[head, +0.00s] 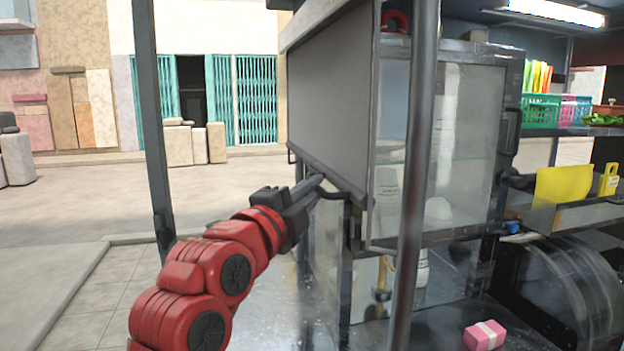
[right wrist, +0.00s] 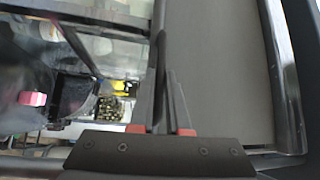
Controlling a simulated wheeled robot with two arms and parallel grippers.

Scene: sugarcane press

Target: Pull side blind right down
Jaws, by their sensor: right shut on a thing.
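The side blind (head: 335,90) is a grey sheet on the near side of the stall in the head view, hanging from the roof edge to about half the stall's height. Its dark bottom bar carries a black handle (head: 342,192). My right gripper (head: 318,182) is shut on the handle at the blind's lower edge. In the right wrist view the fingers of the gripper (right wrist: 166,85) point at the dark bar beside the grey blind (right wrist: 232,60); the exact contact is hard to make out. My left gripper is not in view.
A metal post (head: 414,170) stands in front of the glass cabinet (head: 465,140), close to the blind. Another dark post (head: 152,120) stands left of my arm. A pink box (head: 484,335) sits low at right. The pavement at left is open.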

